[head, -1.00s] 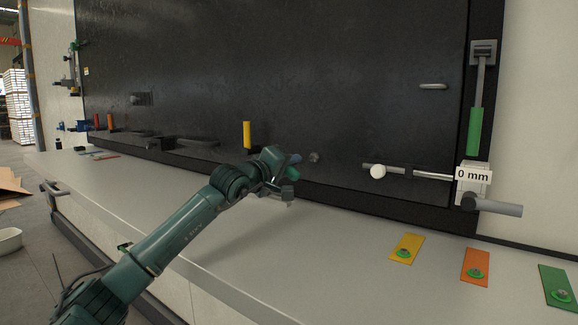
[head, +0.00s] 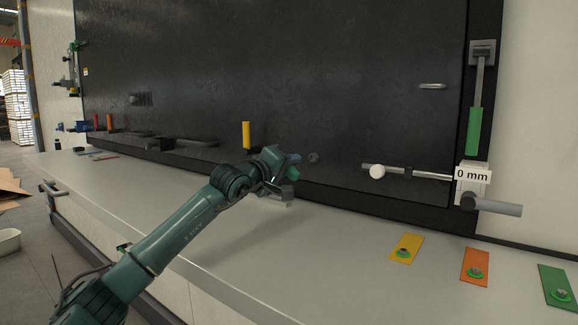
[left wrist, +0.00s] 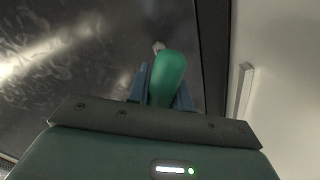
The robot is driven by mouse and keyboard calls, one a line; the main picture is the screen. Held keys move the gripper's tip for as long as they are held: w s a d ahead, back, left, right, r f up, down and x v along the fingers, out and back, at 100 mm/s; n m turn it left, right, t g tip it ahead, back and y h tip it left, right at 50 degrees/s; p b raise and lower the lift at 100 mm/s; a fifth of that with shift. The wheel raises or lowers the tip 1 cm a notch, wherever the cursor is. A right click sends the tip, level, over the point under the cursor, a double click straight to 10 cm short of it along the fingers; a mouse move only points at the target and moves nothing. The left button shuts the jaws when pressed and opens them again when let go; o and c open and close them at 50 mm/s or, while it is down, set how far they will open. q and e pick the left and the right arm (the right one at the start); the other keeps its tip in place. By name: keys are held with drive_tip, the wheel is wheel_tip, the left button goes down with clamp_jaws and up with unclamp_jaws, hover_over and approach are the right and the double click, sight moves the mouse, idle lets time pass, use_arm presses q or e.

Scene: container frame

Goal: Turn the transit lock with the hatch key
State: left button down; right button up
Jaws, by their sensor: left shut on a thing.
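My left gripper (head: 291,164) is in front of the lower part of the black door panel, above the ledge. In the left wrist view its blue fingers (left wrist: 163,88) are shut on the green handle of the hatch key (left wrist: 168,72). The key points at the dark panel, and a small grey metal piece shows past the handle's end. A small grey round fitting (head: 313,158), possibly the transit lock, sits on the panel just right of the gripper in the head view. I cannot tell whether the key touches it. My right gripper is out of view.
The grey ledge (head: 330,245) is clear below the arm. Yellow (head: 407,247), orange (head: 475,266) and green (head: 556,287) plates lie at its right. A yellow handle (head: 246,134) stands left of the gripper.

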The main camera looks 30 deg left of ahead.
use_arm(q)
drive_tip(key=shift+w+d+p, duration=0.1)
drive_tip(key=shift+w+p, duration=0.2)
drive_tip(key=shift+w, duration=0.3)
idle(0.4)
drive_tip(key=shift+s, duration=0.1)
